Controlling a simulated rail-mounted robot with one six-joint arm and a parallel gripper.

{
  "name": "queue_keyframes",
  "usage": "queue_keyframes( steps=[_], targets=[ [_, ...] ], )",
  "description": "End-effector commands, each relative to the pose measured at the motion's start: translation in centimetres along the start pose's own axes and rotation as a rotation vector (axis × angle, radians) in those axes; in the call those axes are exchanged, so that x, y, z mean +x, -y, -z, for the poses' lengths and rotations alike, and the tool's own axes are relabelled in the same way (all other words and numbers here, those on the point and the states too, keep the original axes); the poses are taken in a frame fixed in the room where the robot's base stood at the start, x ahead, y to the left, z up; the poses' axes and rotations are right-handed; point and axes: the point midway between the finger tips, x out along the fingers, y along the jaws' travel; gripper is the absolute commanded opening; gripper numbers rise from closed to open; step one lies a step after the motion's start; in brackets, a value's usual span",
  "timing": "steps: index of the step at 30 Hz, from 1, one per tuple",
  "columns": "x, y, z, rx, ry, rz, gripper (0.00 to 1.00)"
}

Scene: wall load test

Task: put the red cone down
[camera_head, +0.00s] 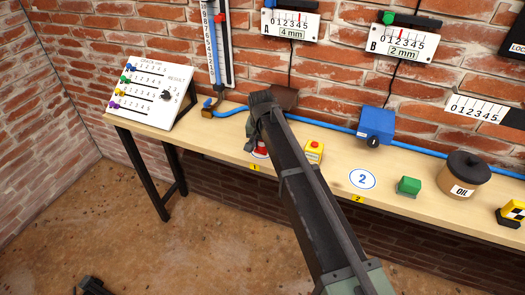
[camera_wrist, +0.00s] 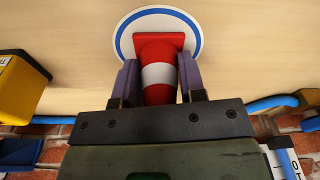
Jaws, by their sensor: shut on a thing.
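The red cone (camera_wrist: 158,48) with a white band shows in the wrist view, between the two fingers of my gripper (camera_wrist: 159,85). Its square base lies over a white disc with a blue ring (camera_wrist: 126,38) on the bench. I cannot tell whether the base touches the disc. In the head view, a small red part of the cone (camera_head: 262,149) shows beside my arm, near the yellow label 1 (camera_head: 255,168). My arm hides most of the cone and disc there. My gripper is shut on the cone.
A yellow box with a red button (camera_head: 314,151) stands just right of the cone. Disc 2 (camera_head: 362,179) is bare. A green block (camera_head: 409,186) and an oil jar (camera_head: 463,174) stand farther right. A blue hose (camera_head: 340,129) runs along the wall behind. A sloped panel (camera_head: 150,90) stands left.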

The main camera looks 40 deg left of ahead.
Motion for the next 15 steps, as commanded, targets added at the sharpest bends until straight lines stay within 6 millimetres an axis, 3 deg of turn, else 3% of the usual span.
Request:
queue_keyframes(
  steps=[10,11,15],
  targets=[
    [0.45,0.0,-0.06,0.0,0.0,0.0,0.14],
    [0.27,0.0,-0.04,0.0,0.0,0.0,0.42],
    [0.23,0.0,-0.03,0.0,0.0,0.0,0.63]
  ],
)
